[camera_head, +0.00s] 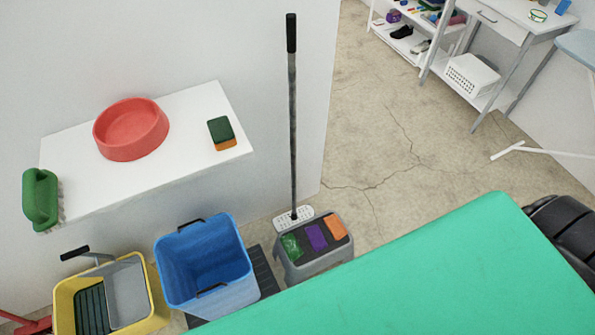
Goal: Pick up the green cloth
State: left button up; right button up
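A small crumpled green cloth (291,246) lies on top of a grey bucket (318,264) on the floor near the middle of the view. It is at the left end of a row, beside a purple cloth (316,237) and an orange cloth (335,227). Neither of my grippers shows in the head view, so nothing is seen touching the green cloth.
A mop (292,120) stands upright just behind the grey bucket. A blue bucket (205,262) and a yellow mop bucket (155,310) stand left of it. A white shelf (190,155) holds a red bowl (131,130) and a sponge (221,132). A large green surface blocks the lower right.

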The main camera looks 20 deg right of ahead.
aim_at(293, 248)
jog(key=k+l+z, duration=0.2)
jog(key=k, duration=0.2)
jog(key=k+z, duration=0.25)
jog(key=i+l+u, duration=0.3)
jog(key=l, duration=0.25)
jog(key=i+l+u, duration=0.15)
jog(key=i+l, duration=0.15)
jog(key=i+l+u, duration=0.15)
jog(key=l, duration=0.2)
jog(key=i+l+u, duration=0.15)
jog(key=l, duration=0.15)
jog(key=i+l+u, duration=0.15)
jog(key=l, duration=0.25)
